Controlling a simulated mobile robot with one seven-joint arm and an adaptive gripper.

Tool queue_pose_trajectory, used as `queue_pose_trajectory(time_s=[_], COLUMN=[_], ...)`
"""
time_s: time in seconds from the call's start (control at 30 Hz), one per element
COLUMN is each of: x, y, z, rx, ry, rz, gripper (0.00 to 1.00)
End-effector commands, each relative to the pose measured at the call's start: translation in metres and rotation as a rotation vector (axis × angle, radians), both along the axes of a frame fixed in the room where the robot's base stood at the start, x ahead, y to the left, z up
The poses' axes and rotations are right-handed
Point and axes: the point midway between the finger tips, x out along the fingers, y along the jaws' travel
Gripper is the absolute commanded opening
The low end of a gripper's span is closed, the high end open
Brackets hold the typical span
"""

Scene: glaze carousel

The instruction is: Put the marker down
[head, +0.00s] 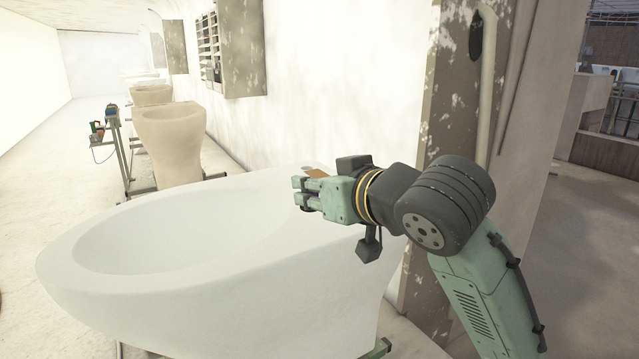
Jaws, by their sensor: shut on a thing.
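My gripper (302,195) is green and reaches in from the right, over the back right rim of the large white basin (110,259). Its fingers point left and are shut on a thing. Only a small dark purplish bit of the marker (314,201) shows between the fingers; the rest is hidden by them. I cannot tell whether the gripper touches the rim below it.
A flat brown-orange piece (317,173) lies on the rim just behind my gripper. More basins (171,140) stand in a row at the back left, beside a stand (116,150) with tools. A wall cabinet (230,48) hangs behind. A worn post (449,95) rises at the right.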

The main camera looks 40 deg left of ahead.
Motion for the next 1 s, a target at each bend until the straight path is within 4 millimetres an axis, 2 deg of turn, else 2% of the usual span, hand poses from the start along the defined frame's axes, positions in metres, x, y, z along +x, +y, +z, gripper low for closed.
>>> queue_pose_trajectory(time_s=[0.03,0.2,0.4,0.6,0.9,1.0], x=[0.014,0.056,0.095,0.108,0.109,0.108], y=[0.006,0.026,0.046,0.052,0.052,0.052], z=[0.0,-0.003,-0.007,-0.012,-0.045,-0.047], rx=[-0.001,-0.001,-0.001,0.0,-0.001,0.0], ry=[0.008,0.006,0.002,0.0,0.001,-0.002], rz=[-0.002,-0.003,-0.002,-0.001,-0.002,-0.001], gripper=[0.03,0.03,0.03,0.03,0.03,0.03])
